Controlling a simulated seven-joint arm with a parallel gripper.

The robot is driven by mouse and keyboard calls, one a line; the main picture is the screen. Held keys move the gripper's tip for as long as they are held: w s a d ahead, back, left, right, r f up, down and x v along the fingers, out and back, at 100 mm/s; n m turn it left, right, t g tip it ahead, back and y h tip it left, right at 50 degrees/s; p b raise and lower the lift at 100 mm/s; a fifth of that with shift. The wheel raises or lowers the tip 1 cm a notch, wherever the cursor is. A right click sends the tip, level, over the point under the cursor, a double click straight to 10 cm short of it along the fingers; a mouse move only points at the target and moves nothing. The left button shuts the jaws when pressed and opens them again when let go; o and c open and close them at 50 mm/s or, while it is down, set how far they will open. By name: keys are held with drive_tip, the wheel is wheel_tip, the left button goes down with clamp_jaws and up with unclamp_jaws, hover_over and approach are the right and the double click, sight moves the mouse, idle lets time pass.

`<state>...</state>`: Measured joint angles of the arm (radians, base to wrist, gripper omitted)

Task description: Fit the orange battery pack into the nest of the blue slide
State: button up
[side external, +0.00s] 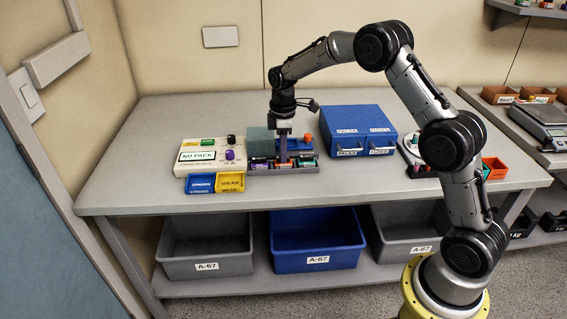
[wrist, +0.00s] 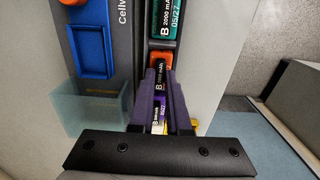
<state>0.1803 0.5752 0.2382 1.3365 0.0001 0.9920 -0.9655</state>
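The orange battery pack (wrist: 160,58), with a dark label, sits in the row of packs in the grey rack (side external: 258,171). In the wrist view it lies between a green pack (wrist: 167,22) and a purple pack (wrist: 157,114). My gripper (wrist: 160,74) points down at the rack, its two fingers at the orange pack and partly hiding it. The fingers stand apart; I cannot tell whether they press on the pack. In the side view the gripper (side external: 283,160) hides that part of the rack. The blue slide (wrist: 90,45) shows its empty rectangular nest, left of the pack row.
An orange knob (wrist: 70,3) stands beside the slide. A translucent teal block (wrist: 87,103) is near the fingers. A cream tester reading NO PACK (side external: 197,156), blue and yellow bins (side external: 231,182) and a blue drawer box (side external: 352,120) flank the rack. The front bench is clear.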

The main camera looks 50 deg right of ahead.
drive_tip(key=shift+r, duration=0.1)
clamp_jaws()
drive_tip(key=shift+r, duration=2.95)
drive_tip(key=w+d+r+t+h, duration=0.1)
drive_tip(key=w+d+r, duration=0.25)
drive_tip(key=d, duration=0.35)
drive_tip(key=shift+w+f, duration=0.2)
drive_tip(key=shift+f, duration=1.2)
drive_tip(key=shift+w+f, duration=0.2)
drive_tip(key=shift+f, duration=1.15)
drive_tip(key=shift+f, duration=1.1)
drive_tip(key=shift+o, duration=1.7)
unclamp_jaws()
